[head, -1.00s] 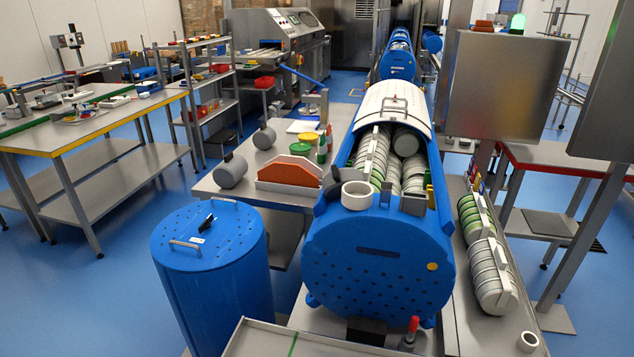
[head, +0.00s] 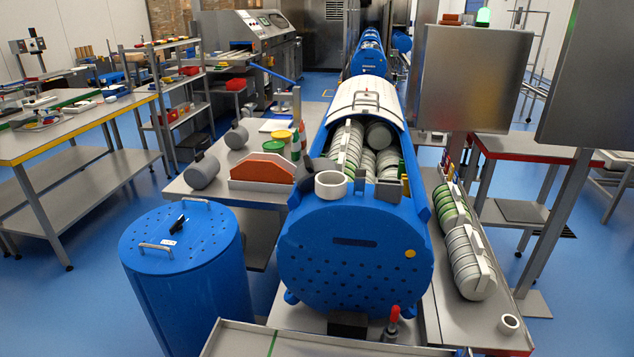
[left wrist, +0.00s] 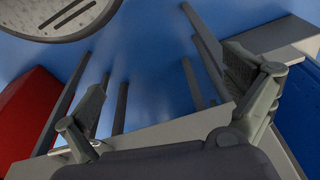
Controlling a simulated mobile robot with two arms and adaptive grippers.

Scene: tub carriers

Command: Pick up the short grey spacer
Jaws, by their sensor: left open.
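Several pieces could be the short grey spacer, and I cannot tell which one it is. Two grey cylinders lie on the steel table left of the blue drum, a nearer one (head: 203,171) and a smaller-looking farther one (head: 236,137). A pale ring (head: 331,176) sits on the drum's front top edge. Another pale ring (head: 508,324) lies at the near end of the right bench. My left gripper (left wrist: 165,85) is open in the left wrist view, with nothing seen between its fingers. Neither gripper shows in the head view.
A blue drum (head: 350,262) filled with pale discs stands in the middle. A lidded blue tub (head: 190,275) stands left of it. An orange block (head: 262,170) is beside the cylinders. The right bench (head: 455,315) carries a row of discs. Blue floor is open at left.

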